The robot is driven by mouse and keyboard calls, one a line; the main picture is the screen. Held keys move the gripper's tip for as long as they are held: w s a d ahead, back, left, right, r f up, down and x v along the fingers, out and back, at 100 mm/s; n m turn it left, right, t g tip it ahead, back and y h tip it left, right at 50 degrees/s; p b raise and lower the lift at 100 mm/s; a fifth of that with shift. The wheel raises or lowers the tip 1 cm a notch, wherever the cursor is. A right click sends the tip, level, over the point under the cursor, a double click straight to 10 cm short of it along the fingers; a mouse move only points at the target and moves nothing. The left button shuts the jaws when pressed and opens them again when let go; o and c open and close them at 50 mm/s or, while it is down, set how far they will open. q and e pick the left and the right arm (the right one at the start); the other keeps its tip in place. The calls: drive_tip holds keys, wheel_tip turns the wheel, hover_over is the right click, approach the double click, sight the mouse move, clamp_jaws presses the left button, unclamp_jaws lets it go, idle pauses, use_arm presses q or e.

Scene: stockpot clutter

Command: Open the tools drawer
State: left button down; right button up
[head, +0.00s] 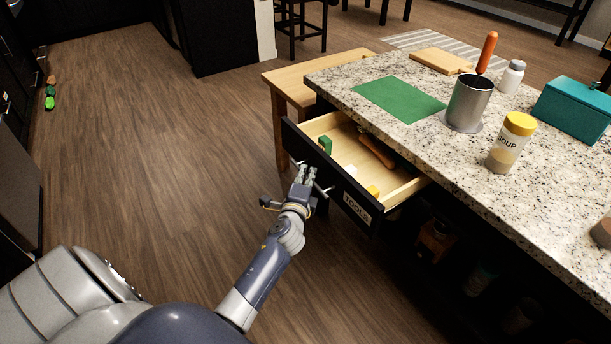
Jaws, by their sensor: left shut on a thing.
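The tools drawer (358,207) stands pulled out from the left side of the granite-topped island. Its black front carries a "TOOLS" label, and its pale wooden inside shows. In it lie a brown-handled item (377,150), a small green item (325,145), a white item and a yellow item (373,191). My left gripper (309,180) is at the outer face of the drawer front, shut on what looks like its handle; the fingers partly hide the grip. My right gripper is not in view.
On the island top (430,138) are a green mat (399,98), a metal pot (468,103) with an orange-handled utensil, a soup jar (511,143), a white bottle (512,76), a cutting board (440,60) and a teal box (575,108). Open wood floor lies left.

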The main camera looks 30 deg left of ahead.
use_arm(q)
drive_tip(key=shift+d+f, duration=0.1)
drive_tip(key=c, duration=2)
unclamp_jaws()
drive_tip(key=shift+o, duration=0.2)
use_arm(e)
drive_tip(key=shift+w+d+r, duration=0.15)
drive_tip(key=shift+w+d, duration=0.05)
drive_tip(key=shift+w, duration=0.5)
use_arm(q)
drive_tip(key=v, duration=1.2)
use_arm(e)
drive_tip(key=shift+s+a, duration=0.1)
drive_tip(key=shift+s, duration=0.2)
